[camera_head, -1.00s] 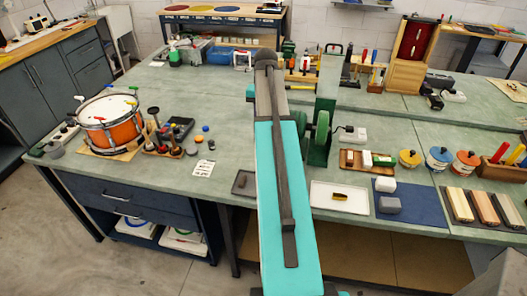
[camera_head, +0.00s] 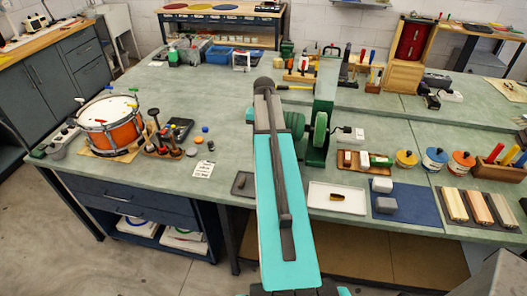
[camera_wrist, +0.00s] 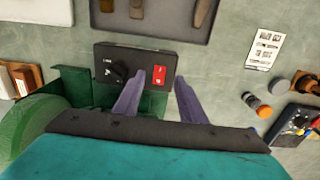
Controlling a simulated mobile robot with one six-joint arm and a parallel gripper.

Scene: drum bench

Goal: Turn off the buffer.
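The buffer is green; in the head view its wheel (camera_head: 319,131) and part of its housing show right of my arm, which hides the rest. In the wrist view its green wheel (camera_wrist: 28,138) is at the lower left. A black control box (camera_wrist: 134,62) on the buffer carries a dark round knob (camera_wrist: 116,73) and a red switch (camera_wrist: 159,74). My gripper (camera_wrist: 160,80) is open and empty. Its two purple fingers point at the box, the left one beside the red switch and the right one past the box's right edge. I cannot tell whether either touches it.
A grey tray (camera_wrist: 97,23) with a few dark things lies beyond the box. A printed card (camera_wrist: 263,48) and small bottles lie to its right. In the head view, a drum (camera_head: 110,126) stands left, and a white tray (camera_head: 320,203) and blue mat (camera_head: 425,213) lie right.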

